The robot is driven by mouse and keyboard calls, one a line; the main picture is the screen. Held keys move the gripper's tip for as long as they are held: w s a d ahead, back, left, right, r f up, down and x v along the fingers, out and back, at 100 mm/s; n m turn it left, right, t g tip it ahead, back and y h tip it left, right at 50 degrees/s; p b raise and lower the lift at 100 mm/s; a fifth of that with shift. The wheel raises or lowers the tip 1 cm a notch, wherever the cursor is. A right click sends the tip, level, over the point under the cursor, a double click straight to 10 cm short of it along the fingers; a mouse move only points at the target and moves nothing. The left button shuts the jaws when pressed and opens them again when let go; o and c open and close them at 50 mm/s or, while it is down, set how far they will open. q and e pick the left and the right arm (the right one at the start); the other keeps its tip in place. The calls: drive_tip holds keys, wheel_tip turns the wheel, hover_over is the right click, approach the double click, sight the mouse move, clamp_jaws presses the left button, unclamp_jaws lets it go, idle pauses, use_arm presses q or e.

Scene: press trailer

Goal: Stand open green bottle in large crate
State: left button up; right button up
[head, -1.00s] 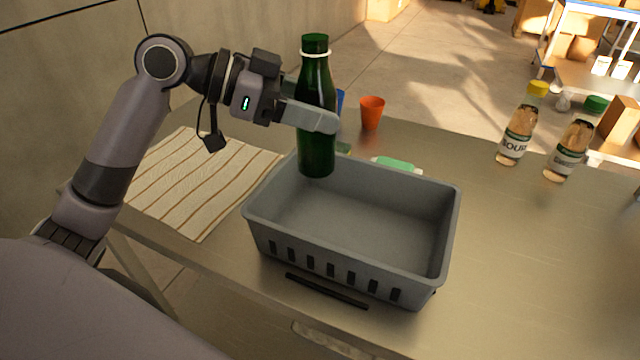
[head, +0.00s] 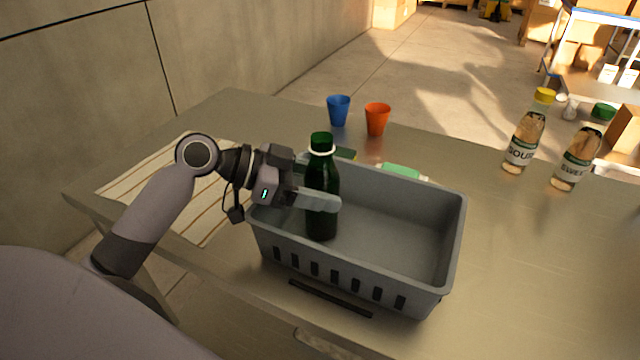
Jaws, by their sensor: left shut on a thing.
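The green bottle (head: 322,172) is upright inside the left part of the large grey crate (head: 455,245). Its green top and a white ring show above the crate's rim. Its base looks at or close to the crate floor; I cannot tell whether it touches. My left gripper (head: 318,200) is shut around the bottle's body, low over the crate's left end. The right part of the crate is empty. My right gripper is not in view.
A blue cup (head: 339,110) and an orange cup (head: 377,119) stand behind the crate, near a green-and-white item (head: 402,171). Two labelled bottles, one yellow-capped (head: 524,135) and another (head: 577,158), stand at the right. A striped cloth (head: 150,190) lies left. The table's right front is clear.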

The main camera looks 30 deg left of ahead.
use_arm(q)
drive_tip(key=o, duration=1.3)
drive_tip(key=shift+f, duration=0.1)
drive_tip(key=shift+c, duration=0.2)
drive_tip(key=b+v, duration=0.2)
drive_tip(key=v, duration=1)
drive_tip(key=shift+r, duration=0.25)
